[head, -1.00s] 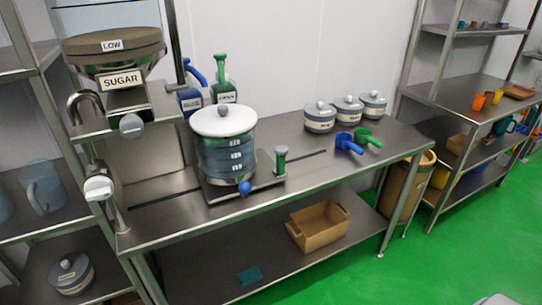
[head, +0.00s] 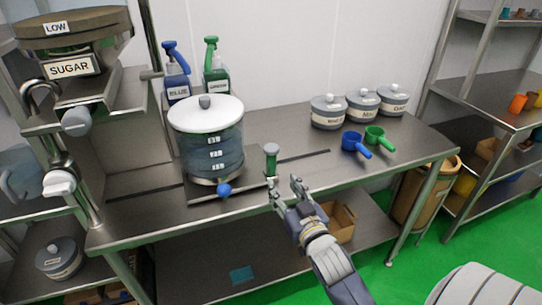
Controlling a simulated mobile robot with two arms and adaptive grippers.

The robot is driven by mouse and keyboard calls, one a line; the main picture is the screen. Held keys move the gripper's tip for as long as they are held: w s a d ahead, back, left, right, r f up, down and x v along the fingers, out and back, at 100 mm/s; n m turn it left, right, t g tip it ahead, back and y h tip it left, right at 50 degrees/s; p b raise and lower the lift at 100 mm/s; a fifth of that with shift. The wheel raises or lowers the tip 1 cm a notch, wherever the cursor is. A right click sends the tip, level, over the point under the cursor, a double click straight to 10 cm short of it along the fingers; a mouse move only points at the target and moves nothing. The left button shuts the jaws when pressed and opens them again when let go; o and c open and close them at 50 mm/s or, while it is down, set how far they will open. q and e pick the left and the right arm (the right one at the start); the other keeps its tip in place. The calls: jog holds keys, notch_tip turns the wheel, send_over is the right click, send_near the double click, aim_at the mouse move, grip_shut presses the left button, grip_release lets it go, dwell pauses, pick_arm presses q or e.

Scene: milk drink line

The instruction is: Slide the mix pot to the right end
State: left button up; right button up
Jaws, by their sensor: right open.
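The mix pot (head: 207,139) is a clear graduated vessel with a white lid and a blue tap knob at its front. It stands upright on a flat sliding plate (head: 240,191) on the steel table, left of the middle. A post with a green grip (head: 271,160) rises from the plate's right end. A dark slot (head: 305,157) runs along the table to the right of the post. My right gripper (head: 284,190) is open and empty at the table's front edge, just in front of and below the green-grip post. My left gripper is not in view.
The sugar hopper (head: 72,66) stands at the left. Blue (head: 177,75) and green (head: 215,70) spray bottles stand behind the pot. Several lidded grey canisters (head: 328,112), a blue scoop (head: 356,145) and a green scoop (head: 379,138) are at the right. A box (head: 342,222) sits on the lower shelf.

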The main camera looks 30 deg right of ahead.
aim_at(273, 161)
jog(key=shift+t, duration=0.3)
jog(key=x, duration=0.3)
jog(key=r+x, duration=0.1)
jog(key=x, duration=0.3)
jog(key=r+p+x, duration=0.1)
jog(key=x, duration=0.3)
jog(key=shift+s+d+r, duration=0.1)
jog(key=shift+d, duration=0.1)
grip_shut()
